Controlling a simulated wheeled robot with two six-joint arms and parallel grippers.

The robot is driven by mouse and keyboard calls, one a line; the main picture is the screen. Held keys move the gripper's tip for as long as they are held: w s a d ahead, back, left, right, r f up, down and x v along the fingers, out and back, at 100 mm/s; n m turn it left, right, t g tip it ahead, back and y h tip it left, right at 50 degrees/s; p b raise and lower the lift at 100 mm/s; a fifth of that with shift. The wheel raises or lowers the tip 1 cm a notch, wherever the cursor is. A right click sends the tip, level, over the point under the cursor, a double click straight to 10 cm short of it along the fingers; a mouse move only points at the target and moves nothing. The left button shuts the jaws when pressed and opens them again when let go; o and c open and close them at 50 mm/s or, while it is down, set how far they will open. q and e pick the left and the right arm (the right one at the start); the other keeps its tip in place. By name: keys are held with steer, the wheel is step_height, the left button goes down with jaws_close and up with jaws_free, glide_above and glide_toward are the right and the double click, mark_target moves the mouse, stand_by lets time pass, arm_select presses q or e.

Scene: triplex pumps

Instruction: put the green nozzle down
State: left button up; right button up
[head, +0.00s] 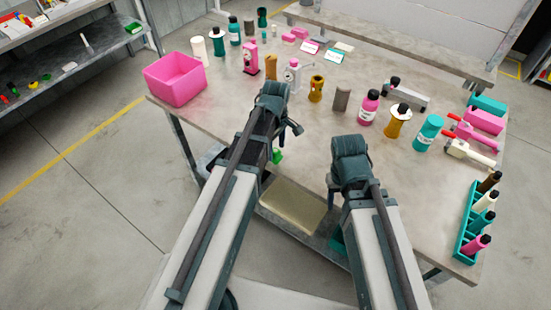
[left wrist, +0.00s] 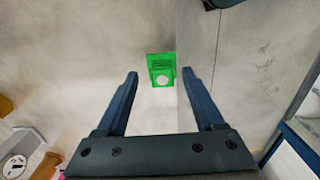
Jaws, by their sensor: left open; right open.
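The green nozzle (left wrist: 161,68) lies at the table's edge in the left wrist view, a flat green piece with a pale round spot. It shows as a small green patch in the head view (head: 277,156), partly hidden by my left arm. My left gripper (left wrist: 160,76) is open, its two dark fingers apart with the nozzle framed between and just beyond their tips. No contact between fingers and nozzle is visible. My right gripper (head: 335,185) is open at the table's near edge, mostly hidden behind its own wrist, and I see nothing held in it.
The table (head: 225,110) holds several bottles and tools along its far and right sides. A pink bin (head: 176,78) stands at its left corner. A teal rack (head: 470,220) of bottles is at the right edge.

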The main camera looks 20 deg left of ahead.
mark_target(275, 150)
arm_select(q)
step_height(275, 150, down, 4)
steer(key=b, duration=0.3)
steer(key=shift+s+f, duration=0.1)
steer(key=shift+s, duration=0.05)
steer(key=shift+c, duration=0.2)
jaws_close()
steer(key=shift+r, duration=0.25)
